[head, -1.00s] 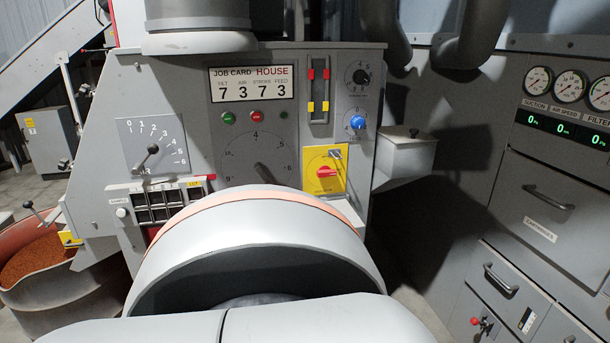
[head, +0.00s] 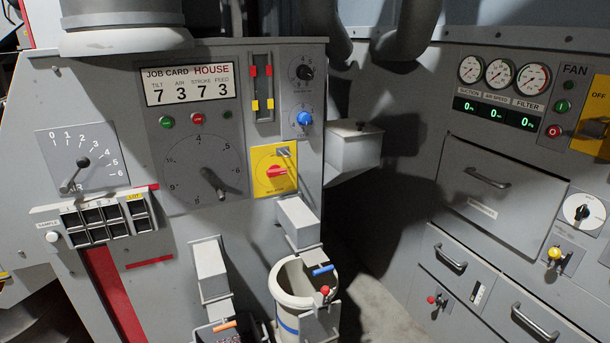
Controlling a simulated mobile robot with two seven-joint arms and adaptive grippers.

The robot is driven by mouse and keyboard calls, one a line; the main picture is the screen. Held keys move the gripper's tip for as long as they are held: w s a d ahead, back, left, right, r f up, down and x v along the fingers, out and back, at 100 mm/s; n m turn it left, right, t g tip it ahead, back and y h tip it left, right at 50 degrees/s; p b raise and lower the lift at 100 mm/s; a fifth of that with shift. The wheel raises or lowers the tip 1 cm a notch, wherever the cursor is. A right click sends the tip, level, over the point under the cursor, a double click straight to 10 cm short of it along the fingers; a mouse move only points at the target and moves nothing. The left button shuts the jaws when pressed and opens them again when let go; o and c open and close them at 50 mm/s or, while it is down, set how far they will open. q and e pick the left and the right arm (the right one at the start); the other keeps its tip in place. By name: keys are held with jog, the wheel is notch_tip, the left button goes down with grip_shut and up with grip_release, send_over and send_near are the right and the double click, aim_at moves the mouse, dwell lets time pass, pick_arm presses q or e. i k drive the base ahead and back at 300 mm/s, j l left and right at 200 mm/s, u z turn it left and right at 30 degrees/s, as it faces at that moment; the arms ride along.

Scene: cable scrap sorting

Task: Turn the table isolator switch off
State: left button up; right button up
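The switch with a red rotary knob on a yellow plate (head: 274,171) is on the grey machine front, right of the large dial. The red knob (head: 276,171) lies roughly crosswise, tilted a little. A small grey metal piece (head: 283,152) sits at the plate's top right. The lettering on the plate is too small to read, so I cannot tell its on or off position. Neither of my grippers is in view, and nothing touches the switch.
A second yellow switch plate (head: 590,105) marked OFF is cut off at the right edge, beside the FAN buttons. A grey box (head: 354,150) juts out right of the machine. Chutes and a white bucket (head: 290,300) stand below. A dark gap separates the machine from the right cabinet.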

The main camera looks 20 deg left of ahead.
aim_at(274, 170)
jog(key=u, duration=0.85)
